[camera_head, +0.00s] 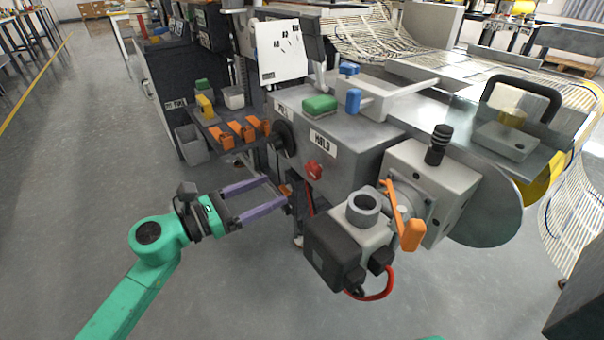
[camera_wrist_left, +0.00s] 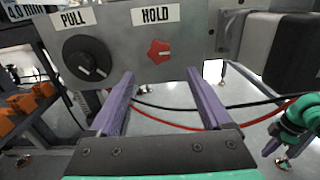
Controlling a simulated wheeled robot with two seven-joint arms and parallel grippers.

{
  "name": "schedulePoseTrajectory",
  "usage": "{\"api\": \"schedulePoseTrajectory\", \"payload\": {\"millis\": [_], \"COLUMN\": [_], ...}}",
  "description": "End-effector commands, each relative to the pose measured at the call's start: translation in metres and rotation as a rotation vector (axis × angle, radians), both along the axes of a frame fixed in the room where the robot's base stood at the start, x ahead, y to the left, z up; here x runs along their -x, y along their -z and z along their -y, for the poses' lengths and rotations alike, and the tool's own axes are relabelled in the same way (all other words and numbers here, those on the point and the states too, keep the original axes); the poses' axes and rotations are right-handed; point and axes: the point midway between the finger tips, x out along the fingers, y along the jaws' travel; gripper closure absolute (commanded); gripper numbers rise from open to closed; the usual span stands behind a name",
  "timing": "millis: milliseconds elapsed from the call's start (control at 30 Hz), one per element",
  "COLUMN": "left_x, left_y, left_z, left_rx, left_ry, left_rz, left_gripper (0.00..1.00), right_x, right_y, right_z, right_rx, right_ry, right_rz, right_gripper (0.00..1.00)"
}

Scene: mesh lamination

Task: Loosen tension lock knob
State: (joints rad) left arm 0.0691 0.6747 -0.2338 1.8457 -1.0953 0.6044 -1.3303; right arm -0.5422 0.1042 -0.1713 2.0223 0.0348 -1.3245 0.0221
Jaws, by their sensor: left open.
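A red star-shaped knob (camera_head: 313,170) sits on the grey machine's front panel below a HOLD label. It also shows in the left wrist view (camera_wrist_left: 159,51), just beyond and above the fingertips. A black round knob (camera_head: 284,138) is beside it under a PULL label; it shows too in the left wrist view (camera_wrist_left: 86,59). No label reads tension lock. My left gripper (camera_head: 279,190) is open and empty, its purple fingers pointing at the panel, below the red knob and apart from it. My right gripper (camera_wrist_left: 274,154) shows small at the wrist view's right edge, its jaws unclear.
A grey motor unit with a red cable (camera_head: 345,245) and an orange lever (camera_head: 392,205) stick out right of the panel. Orange clips (camera_head: 228,137) lie on a shelf left of it. Black and red cables hang below the panel. Floor around my left arm is clear.

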Motion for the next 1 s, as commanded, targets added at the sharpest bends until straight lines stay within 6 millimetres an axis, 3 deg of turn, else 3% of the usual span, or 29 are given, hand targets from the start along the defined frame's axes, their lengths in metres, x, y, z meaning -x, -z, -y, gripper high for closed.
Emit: {"api": "schedulePoseTrajectory", "payload": {"millis": [300,433,667,700,900,1000], "left_x": [-0.048,-0.055,-0.056,-0.056,-0.056,-0.056], "left_y": [-0.002,-0.001,0.0,0.0,0.0,0.0], "left_z": [0.064,0.075,0.077,0.077,0.077,0.077], "left_rx": [0.005,0.004,0.002,0.003,0.004,0.004], "left_ry": [-0.002,-0.002,-0.002,-0.002,-0.002,-0.002], "left_rz": [0.0,-0.002,-0.003,-0.003,-0.003,-0.003], "left_gripper": [0.18,0.18,0.18,0.21,0.98,1.0], "right_x": [0.003,0.003,0.003,0.003,0.003,0.003], "right_y": [0.021,0.024,0.025,0.025,0.025,0.025], "right_z": [0.004,0.004,0.004,0.004,0.004,0.004], "right_rx": [0.009,0.01,0.01,0.01,0.01,0.01], "right_ry": [0.006,0.007,0.007,0.007,0.007,0.007], "right_rz": [-0.005,-0.005,-0.004,-0.004,-0.004,-0.004], "right_gripper": [1.0,1.0,1.0,1.0,1.0,1.0]}}
